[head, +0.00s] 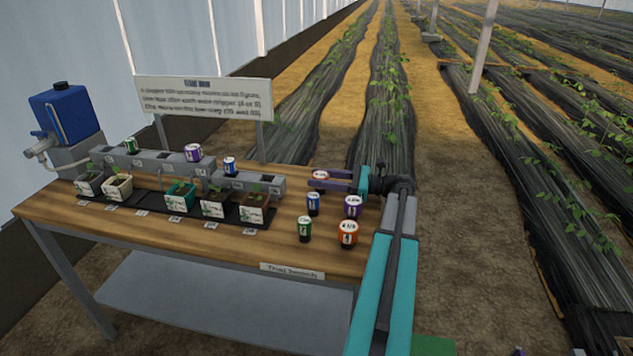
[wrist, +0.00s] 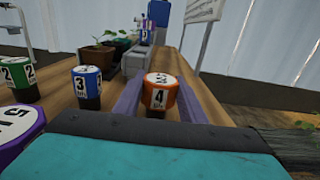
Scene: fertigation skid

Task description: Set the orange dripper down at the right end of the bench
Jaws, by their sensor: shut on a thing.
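My gripper (head: 318,180) reaches over the back right part of the bench (head: 150,240), its purple fingers pointing left in the head view. It is shut on an orange dripper (head: 320,174) with a white top. In the wrist view this orange dripper (wrist: 158,92) stands upright between the fingers and bears a 4. I cannot tell whether its base touches the wood. A second orange dripper (head: 347,234) stands at the right end of the bench, near the front edge.
Blue (head: 313,203), purple (head: 352,207) and green (head: 304,228) drippers stand close by at the right end. Grey blocks (head: 250,182) and potted seedlings on a black tray (head: 150,204) lie left. A sign (head: 205,100) stands behind. Bare wood shows in front of the tray.

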